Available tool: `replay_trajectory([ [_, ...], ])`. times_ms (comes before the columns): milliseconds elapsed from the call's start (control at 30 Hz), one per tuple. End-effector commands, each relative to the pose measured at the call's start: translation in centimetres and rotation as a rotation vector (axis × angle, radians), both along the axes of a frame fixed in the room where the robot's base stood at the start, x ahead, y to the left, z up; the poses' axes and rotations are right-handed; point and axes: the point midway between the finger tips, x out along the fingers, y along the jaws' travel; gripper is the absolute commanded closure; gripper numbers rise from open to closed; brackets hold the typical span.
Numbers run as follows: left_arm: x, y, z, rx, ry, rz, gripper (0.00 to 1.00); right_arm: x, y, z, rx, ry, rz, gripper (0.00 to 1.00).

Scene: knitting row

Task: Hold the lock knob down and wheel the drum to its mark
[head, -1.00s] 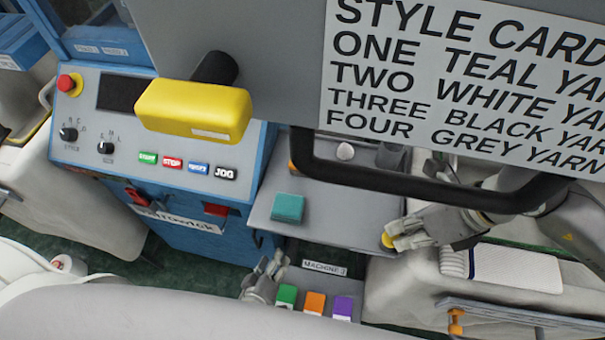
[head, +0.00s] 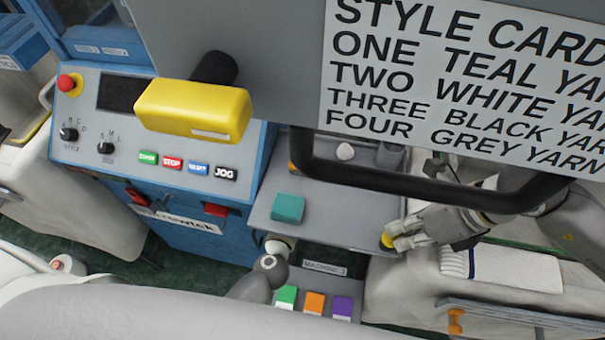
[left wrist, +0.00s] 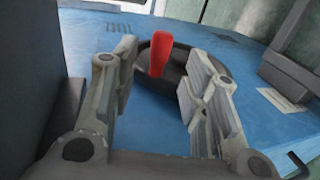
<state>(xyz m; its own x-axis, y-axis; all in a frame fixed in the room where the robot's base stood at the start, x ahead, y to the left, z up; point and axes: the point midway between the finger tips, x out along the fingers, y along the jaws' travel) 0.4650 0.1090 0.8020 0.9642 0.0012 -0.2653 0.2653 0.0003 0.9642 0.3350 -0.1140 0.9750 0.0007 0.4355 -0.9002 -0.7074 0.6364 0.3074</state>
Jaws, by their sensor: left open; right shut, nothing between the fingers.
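A yellow knob (head: 387,240), which looks like the lock knob, sits at the right front corner of the grey shelf. My right gripper (head: 393,236) is shut and empty, its fingertips at the knob and seemingly touching it. In the left wrist view a red upright handle (left wrist: 160,54) stands on a dark round base (left wrist: 178,75) on a blue surface. My left gripper (left wrist: 158,62) is open, with one finger on each side of the handle and not closed on it. In the head view the left fingers are hidden; only arm links show. I cannot make out the drum or its mark.
A blue control panel (head: 125,172) with buttons stands at left. A big yellow handle (head: 195,108) and a black bar (head: 430,190) jut out in front. A teal block (head: 288,208) rests on the grey shelf (head: 330,220). Green, orange and purple blocks (head: 314,302) lie below.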

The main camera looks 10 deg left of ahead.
Motion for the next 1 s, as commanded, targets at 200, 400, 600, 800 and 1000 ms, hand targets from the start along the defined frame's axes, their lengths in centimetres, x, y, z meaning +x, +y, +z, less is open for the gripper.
replay_trajectory([
  [200,4.0,0.0,-1.0,0.001,-0.002,-0.001,0.58,-0.1,0.0,-0.2,-0.001,0.006,0.001,1.00],
  [400,6.0,0.0,-1.7,0.002,0.000,-0.001,0.58,-0.1,0.0,-0.2,-0.001,0.006,0.001,1.00],
  [600,6.7,0.0,-2.0,0.001,0.001,-0.001,0.58,-0.1,0.0,-0.2,-0.001,0.005,0.000,1.00],
  [800,6.7,0.0,-1.9,0.001,0.001,-0.001,0.58,-0.1,0.0,-0.2,-0.001,0.005,0.000,1.00],
  [1000,6.7,0.0,-1.9,0.001,0.001,-0.001,0.82,-0.1,0.0,-0.2,-0.001,0.005,0.000,1.00],
])
